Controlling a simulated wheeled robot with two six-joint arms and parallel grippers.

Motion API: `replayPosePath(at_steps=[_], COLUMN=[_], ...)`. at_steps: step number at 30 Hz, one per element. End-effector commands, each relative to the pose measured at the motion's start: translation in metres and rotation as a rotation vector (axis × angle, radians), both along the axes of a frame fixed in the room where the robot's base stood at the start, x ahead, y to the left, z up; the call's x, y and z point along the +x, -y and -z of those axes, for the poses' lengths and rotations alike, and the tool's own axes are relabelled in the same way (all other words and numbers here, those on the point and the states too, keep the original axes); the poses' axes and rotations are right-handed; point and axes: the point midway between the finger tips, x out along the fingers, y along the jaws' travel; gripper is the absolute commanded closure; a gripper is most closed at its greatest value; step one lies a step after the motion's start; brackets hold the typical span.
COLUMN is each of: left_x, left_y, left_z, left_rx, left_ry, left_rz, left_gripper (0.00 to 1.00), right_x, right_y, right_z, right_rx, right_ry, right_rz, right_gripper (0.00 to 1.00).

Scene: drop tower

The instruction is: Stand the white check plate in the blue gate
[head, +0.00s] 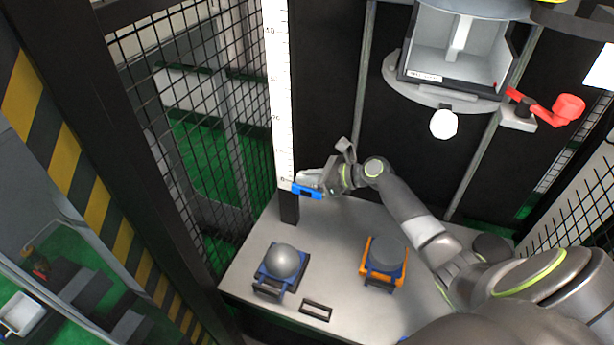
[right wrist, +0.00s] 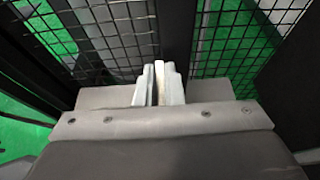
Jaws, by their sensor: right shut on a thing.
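In the right wrist view the plate (right wrist: 158,70) shows as a thin pale edge between the two fingers. I cannot tell whether the plate touches the gate or sits in it. My left gripper is not in view.
On the grey table stand a grey ball (head: 284,261) on a blue cradle and a dark grey cylinder (head: 388,252) on an orange and blue holder. A black frame (head: 316,310) lies in front. A red-handled lever (head: 550,106) and an open box (head: 455,65) are above. Mesh fencing borders the left.

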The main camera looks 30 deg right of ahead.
Motion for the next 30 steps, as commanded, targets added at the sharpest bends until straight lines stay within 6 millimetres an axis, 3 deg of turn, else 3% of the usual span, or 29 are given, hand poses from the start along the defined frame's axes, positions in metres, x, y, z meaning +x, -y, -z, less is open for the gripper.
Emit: replayPosePath(at_steps=[30], left_x=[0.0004], left_y=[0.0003], left_z=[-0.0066], left_rx=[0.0], left_ry=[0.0], left_rz=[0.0], left_gripper=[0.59], right_x=[-0.0003], right_y=[-0.0002], right_z=[0.0039], right_rx=[0.001], right_ry=[-0.001], right_rz=[0.0], right_gripper=[1.0])
